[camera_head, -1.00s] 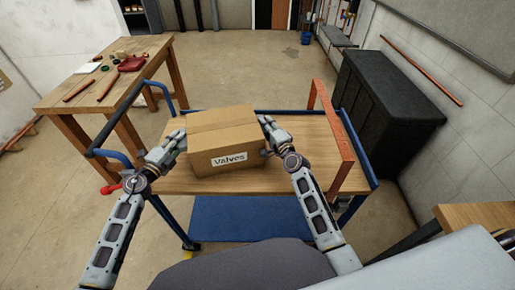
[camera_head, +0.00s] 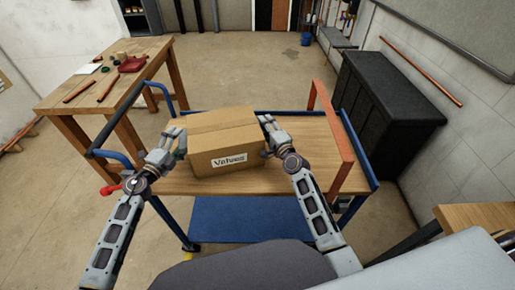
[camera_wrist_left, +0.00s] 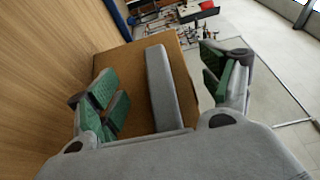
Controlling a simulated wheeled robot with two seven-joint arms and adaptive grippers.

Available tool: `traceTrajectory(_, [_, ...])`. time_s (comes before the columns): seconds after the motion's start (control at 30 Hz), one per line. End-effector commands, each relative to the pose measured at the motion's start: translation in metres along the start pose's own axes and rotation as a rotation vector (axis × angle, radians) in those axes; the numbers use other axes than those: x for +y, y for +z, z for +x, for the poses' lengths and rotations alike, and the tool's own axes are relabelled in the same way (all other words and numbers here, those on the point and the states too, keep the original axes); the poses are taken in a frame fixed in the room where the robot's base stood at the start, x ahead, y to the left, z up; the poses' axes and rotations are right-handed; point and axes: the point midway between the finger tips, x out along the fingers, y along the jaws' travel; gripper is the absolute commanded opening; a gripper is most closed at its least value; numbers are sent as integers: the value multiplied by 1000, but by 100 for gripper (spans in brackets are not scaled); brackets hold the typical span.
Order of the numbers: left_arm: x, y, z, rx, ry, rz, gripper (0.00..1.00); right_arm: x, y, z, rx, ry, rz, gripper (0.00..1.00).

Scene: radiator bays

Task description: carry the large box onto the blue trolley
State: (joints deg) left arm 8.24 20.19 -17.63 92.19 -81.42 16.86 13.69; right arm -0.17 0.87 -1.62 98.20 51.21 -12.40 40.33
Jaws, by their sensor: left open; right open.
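The large box (camera_head: 225,142) is brown cardboard with a "Valves" label on its front. It rests upright on the wooden top deck of the blue trolley (camera_head: 300,178). My left gripper (camera_head: 177,147) is open at the left side of the box, with a small gap showing. In the left wrist view the open fingers of my left gripper (camera_wrist_left: 165,85) have green pads, and the brown box (camera_wrist_left: 140,60) lies beyond them. My right gripper (camera_head: 268,128) is open at the right side of the box; whether it touches the box I cannot tell.
A wooden workbench (camera_head: 100,85) with tools stands at the back left. An orange frame (camera_head: 328,140) rises at the trolley's right end. A black cabinet (camera_head: 385,105) stands by the right wall. The floor (camera_head: 245,75) behind the trolley is clear.

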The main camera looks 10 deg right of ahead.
Motion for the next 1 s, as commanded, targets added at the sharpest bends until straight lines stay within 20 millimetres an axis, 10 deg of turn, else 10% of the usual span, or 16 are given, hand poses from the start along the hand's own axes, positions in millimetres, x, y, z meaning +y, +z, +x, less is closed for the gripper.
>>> traceTrajectory(1.0, [-33, 1, 0, 0, 2, 3, 80, 0, 0, 0, 0, 0, 0, 44])
